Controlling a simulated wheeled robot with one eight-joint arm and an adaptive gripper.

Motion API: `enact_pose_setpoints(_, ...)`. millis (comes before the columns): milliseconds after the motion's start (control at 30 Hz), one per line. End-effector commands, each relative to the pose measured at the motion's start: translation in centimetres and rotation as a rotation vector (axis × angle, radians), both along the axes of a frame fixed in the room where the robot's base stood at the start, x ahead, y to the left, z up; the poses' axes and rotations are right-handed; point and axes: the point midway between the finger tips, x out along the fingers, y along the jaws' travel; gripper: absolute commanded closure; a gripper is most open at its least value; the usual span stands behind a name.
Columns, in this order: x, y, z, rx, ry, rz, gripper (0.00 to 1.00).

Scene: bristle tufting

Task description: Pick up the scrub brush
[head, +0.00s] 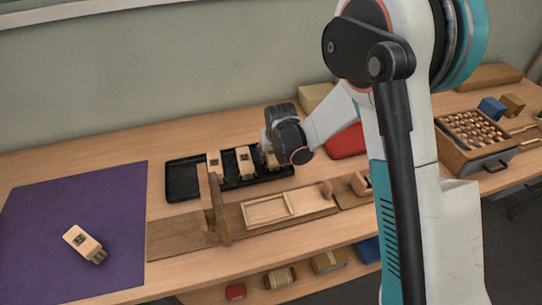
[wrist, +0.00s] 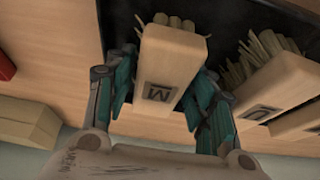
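Several wooden scrub brushes lie in a black tray; one with a dark square mark (head: 245,162) shows clearly in the head view. My gripper (head: 273,150) is low over the tray's right part, with a pale brush (head: 272,160) partly hidden under it. In the wrist view, a brush marked with an M (wrist: 170,62) lies between the two teal fingers of my gripper (wrist: 162,95). The fingers stand close along its sides; whether both touch it is unclear. Its bristles point away from my wrist. Another brush (head: 82,243) lies alone on the purple mat.
The black tray (head: 182,193) lies on the wooden table, left of a red object (head: 347,142). A wooden fixture with an upright (head: 212,205) stands in front of it. Other brushes (wrist: 275,88) lie close beside my right finger in the wrist view. The purple mat (head: 60,205) is mostly clear.

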Motion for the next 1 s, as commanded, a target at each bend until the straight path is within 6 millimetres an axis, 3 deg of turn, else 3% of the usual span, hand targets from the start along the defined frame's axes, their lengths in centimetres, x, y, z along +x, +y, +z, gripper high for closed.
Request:
enact_pose_setpoints(33, 0.0, 0.0, 0.0, 0.0, 0.0, 0.0, 0.7)
enact_pose_setpoints(100, 0.0, 0.0, 0.0, 0.0, 0.0, 0.0, 0.86)
enact_pose_setpoints(133, 0.0, 0.0, 0.0, 0.0, 0.0, 0.0, 0.88)
enact_pose_setpoints(667, 0.0, 0.0, 0.7, 0.0, 0.0, 0.0, 0.89)
enact_pose_setpoints(867, 0.0, 0.0, 4.6, 0.0, 0.0, 0.0, 0.89)
enact_pose_setpoints(1000, 0.0, 0.0, 8.6, 0.0, 0.0, 0.0, 0.89)
